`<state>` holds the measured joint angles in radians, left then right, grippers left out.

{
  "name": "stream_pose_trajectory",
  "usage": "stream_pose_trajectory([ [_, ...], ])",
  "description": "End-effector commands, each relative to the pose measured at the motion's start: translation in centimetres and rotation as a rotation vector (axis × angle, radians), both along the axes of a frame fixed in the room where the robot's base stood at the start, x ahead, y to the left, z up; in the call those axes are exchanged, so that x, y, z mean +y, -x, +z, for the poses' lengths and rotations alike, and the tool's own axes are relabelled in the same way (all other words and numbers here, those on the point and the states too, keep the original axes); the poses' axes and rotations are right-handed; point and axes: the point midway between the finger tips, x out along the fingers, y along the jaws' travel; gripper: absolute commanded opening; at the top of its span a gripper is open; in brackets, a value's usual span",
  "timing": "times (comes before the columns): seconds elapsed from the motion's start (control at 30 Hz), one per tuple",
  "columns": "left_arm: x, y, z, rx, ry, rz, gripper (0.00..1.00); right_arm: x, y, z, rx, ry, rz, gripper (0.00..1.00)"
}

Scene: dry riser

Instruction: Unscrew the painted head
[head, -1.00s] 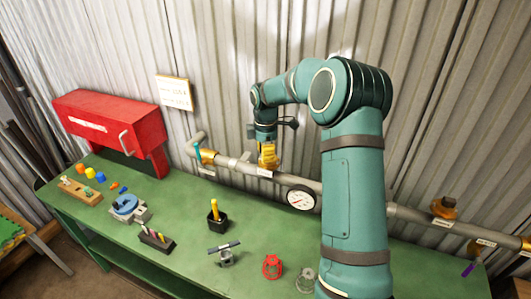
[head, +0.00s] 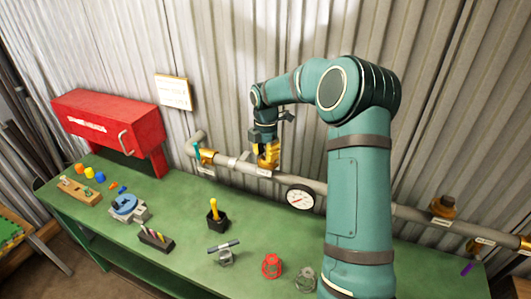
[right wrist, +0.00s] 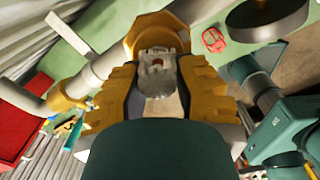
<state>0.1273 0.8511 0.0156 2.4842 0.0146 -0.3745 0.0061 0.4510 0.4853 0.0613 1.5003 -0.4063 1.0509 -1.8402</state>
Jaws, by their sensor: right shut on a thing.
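The painted head (right wrist: 158,72), a whitish-grey lumpy piece with a reddish spot in its middle, sits between the yellow fingers of my right gripper (right wrist: 155,85) in the right wrist view. A brass fitting (right wrist: 152,28) lies just beyond it; whether the thread is loose cannot be told. In the head view my right gripper (head: 267,153) points down over the grey pipe (head: 237,165), left of the pressure gauge (head: 300,197), and hides the head. It is shut on the head. My left gripper is not in view.
A red cabinet (head: 115,128) stands at the bench's left back. The green bench (head: 185,205) holds a blue-topped vice (head: 126,206), a black holder with a yellow tool (head: 217,222), a red cage (head: 272,266) and several small parts. A corrugated wall is close behind the pipe.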

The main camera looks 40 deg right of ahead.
Motion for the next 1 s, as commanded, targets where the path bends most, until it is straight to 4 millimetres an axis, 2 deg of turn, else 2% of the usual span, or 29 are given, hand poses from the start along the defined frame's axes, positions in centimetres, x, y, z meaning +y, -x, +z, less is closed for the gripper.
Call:
stream_pose_trajectory([
  [0.4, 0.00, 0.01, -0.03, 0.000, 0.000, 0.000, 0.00, -0.12, 0.68, -0.31, 0.007, -0.004, 0.449, 0.00],
  [0.8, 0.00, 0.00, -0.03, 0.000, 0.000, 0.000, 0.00, -0.10, 0.76, -0.36, 0.008, -0.005, 0.498, 0.00],
  [1.0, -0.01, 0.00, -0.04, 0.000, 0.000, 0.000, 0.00, -0.35, 1.00, -0.38, 0.008, -0.006, 0.716, 0.00],
])
